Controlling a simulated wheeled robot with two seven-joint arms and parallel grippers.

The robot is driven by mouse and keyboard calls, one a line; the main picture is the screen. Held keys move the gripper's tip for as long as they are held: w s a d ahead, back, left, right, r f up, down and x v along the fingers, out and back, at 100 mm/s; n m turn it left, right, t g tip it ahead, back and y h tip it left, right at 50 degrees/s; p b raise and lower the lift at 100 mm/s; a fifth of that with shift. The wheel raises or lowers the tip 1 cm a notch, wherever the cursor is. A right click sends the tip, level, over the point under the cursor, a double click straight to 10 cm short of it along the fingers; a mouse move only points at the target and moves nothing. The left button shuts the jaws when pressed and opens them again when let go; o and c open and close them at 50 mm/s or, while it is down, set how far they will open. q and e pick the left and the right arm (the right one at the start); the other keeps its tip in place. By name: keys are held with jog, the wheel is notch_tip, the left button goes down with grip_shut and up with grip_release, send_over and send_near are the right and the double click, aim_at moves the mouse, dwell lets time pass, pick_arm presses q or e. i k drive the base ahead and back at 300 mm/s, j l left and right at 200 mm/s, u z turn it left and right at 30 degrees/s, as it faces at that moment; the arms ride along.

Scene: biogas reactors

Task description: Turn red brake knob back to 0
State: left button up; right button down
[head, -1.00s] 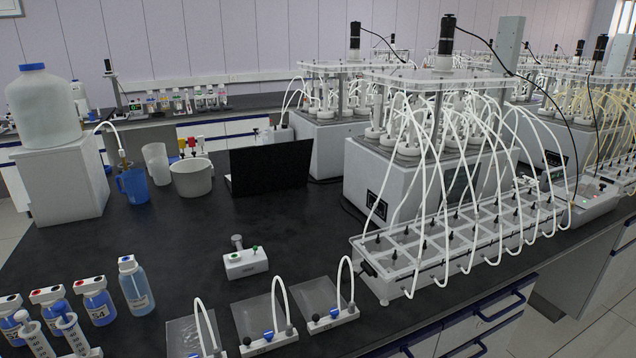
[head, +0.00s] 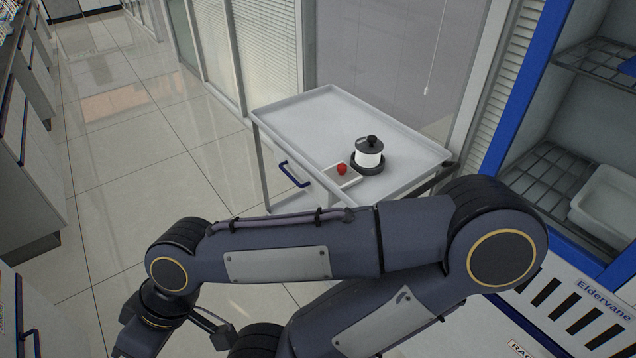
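A small red knob (head: 342,169) sits on a light grey base at the front edge of a white cart top. The base adjoins a round device (head: 369,153) with a white body, black lid and dark foot. The knob's marks and setting are too small to read. One of my arms, apparently the right, is folded across the foreground, in front of and below the cart in the picture. Its hand end (head: 150,335) is at the bottom left, partly cut off and well apart from the knob; its fingers cannot be made out clearly. My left gripper is not in view.
The white cart (head: 300,115) has a raised rim and a blue handle (head: 293,174) on its left side. A blue-framed cabinet (head: 515,90) with wire shelves and a white bin (head: 605,205) stands at the right. Tiled floor is free at the left.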

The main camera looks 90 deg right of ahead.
aim_at(341, 168)
jog(key=z, duration=3.05)
